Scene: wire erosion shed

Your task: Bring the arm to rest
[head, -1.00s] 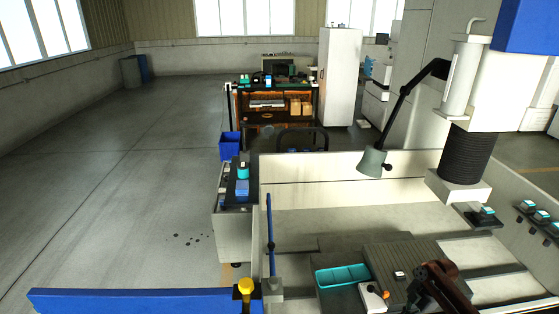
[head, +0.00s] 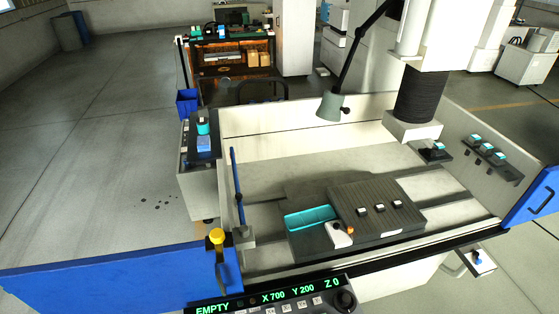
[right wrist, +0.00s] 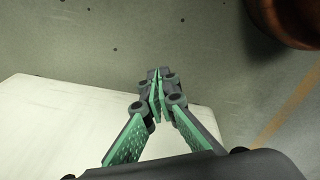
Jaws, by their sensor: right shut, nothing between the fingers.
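My right gripper (right wrist: 158,84) shows in the right wrist view. Its green-padded fingers are drawn together at the tips with nothing between them. It is over a pale flat surface (right wrist: 60,125) and the grey floor (right wrist: 200,55), apart from any loose object. A dark reddish-brown rounded part sits at the top right corner of that view. Neither arm nor gripper shows in the head view now, and my left gripper is in neither view.
In the head view, the machine tank (head: 300,265) holds a dark ribbed block (head: 375,200) with several small pieces and a teal tray (head: 310,217). A lamp (head: 333,105) hangs over it. Blue panels (head: 110,285) flank the front. Open floor (head: 90,140) lies left.

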